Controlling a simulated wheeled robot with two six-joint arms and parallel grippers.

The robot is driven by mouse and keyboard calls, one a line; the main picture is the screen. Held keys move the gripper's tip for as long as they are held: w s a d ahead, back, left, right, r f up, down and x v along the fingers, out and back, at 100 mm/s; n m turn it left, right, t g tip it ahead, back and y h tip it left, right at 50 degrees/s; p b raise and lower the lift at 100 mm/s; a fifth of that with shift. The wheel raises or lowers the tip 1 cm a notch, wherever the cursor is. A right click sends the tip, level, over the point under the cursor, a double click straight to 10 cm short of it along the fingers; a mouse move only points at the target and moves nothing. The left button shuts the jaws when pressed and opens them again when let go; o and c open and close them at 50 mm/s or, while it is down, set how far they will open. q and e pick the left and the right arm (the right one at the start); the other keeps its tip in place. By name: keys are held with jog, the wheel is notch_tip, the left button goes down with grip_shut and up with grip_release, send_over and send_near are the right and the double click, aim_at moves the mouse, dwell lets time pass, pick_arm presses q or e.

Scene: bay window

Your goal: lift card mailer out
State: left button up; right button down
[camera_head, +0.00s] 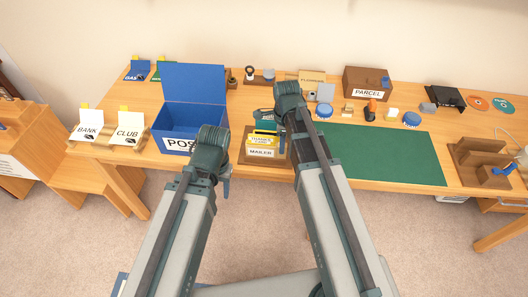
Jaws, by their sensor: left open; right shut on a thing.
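A brown wooden holder (283,160) labelled MAILER stands on the table's front edge, just right of the blue POST box. A yellow and white card mailer (262,139) with printed lettering shows upright at the holder, above its label. My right gripper (272,117) is over the holder's back, beside the top of the card mailer, and is shut on it; the wrist hides most of the contact. I cannot tell whether the mailer is clear of the holder. My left gripper (226,184) is open and empty, in front of the blue box.
The open blue POST box (213,117) stands left of the holder. BANK (87,124) and CLUB (128,127) stands are further left. A green mat (385,155) lies clear at right. A brown PARCEL box (366,82) and small items line the back.

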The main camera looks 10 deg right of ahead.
jog(key=shift+r, duration=0.1)
jog(key=shift+r+p, duration=1.7)
jog(key=shift+p, duration=0.05)
